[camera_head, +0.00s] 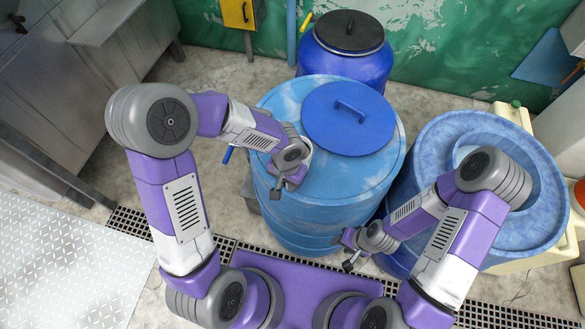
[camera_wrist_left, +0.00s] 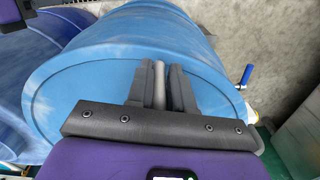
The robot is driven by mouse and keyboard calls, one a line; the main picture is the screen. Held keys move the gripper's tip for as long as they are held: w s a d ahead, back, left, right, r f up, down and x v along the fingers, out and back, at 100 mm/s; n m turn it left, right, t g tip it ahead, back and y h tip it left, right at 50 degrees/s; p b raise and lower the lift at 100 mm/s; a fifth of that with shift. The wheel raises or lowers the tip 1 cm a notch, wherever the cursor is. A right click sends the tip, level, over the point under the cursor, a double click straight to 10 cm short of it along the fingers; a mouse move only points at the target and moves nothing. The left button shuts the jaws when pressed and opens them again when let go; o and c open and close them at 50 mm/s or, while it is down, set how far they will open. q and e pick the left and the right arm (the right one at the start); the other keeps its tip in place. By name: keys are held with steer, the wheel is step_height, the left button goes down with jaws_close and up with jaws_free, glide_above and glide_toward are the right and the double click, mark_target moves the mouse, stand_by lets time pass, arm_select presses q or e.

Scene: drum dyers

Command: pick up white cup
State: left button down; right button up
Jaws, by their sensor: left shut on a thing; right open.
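The white cup (camera_head: 307,146) shows only as a pale curved edge beside my left gripper (camera_head: 287,181), over the top of the large light-blue drum (camera_head: 285,104). The gripper and wrist hide most of it. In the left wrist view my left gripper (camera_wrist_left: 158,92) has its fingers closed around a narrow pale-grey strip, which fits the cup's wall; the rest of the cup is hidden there. My right gripper (camera_head: 348,252) is open and empty, low beside the front right of the light-blue drum.
A round blue lid (camera_head: 348,122) with a handle lies on the drum's top. A dark-blue drum (camera_head: 346,60) with a black lid stands behind. An open blue tub (camera_head: 440,140) stands at the right, close to my right arm. A drain grate (camera_head: 130,222) crosses the floor.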

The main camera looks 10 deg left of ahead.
arm_select(q)
step_height(320, 180, up, 10)
steer(key=shift+r+p, duration=0.1)
steer(key=shift+p, duration=1)
steer(key=c, duration=1.7)
jaws_free()
jaws_close()
